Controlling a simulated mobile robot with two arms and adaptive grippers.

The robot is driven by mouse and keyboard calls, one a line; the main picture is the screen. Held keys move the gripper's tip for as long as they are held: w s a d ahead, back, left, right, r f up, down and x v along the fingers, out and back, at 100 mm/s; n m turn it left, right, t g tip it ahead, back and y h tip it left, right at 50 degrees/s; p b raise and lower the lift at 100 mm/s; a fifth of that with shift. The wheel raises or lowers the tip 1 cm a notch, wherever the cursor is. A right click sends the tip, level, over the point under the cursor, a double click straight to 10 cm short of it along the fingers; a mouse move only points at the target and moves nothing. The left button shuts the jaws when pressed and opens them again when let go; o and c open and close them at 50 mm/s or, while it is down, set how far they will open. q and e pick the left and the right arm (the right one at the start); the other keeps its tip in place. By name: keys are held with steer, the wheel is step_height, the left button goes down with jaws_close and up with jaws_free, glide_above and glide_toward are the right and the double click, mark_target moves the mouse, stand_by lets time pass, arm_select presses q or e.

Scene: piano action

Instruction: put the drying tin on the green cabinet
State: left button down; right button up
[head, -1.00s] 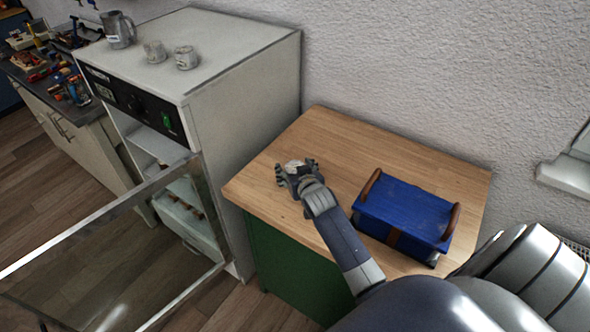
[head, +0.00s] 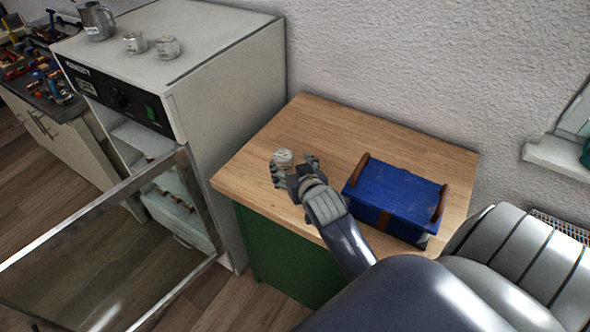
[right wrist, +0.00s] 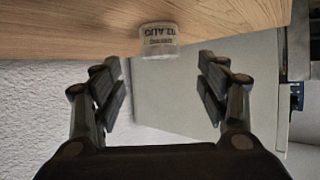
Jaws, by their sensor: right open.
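The drying tin (head: 283,157), small, pale and round, stands on the wooden top of the green cabinet (head: 240,178), near its left edge. My right gripper (head: 295,171) is open just in front of it, on the near right side. In the head view the fingers partly cover the tin's lower side. My left gripper is not in view.
A blue box (head: 398,200) with brown handles sits on the cabinet right of my arm. A white oven (head: 215,60) stands to the left, its glass door (head: 110,240) open, with two small tins (head: 168,47) and a metal jug (head: 97,20) on top. The cabinet's back is clear.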

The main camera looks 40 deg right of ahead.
steer(key=shift+v, duration=1.3)
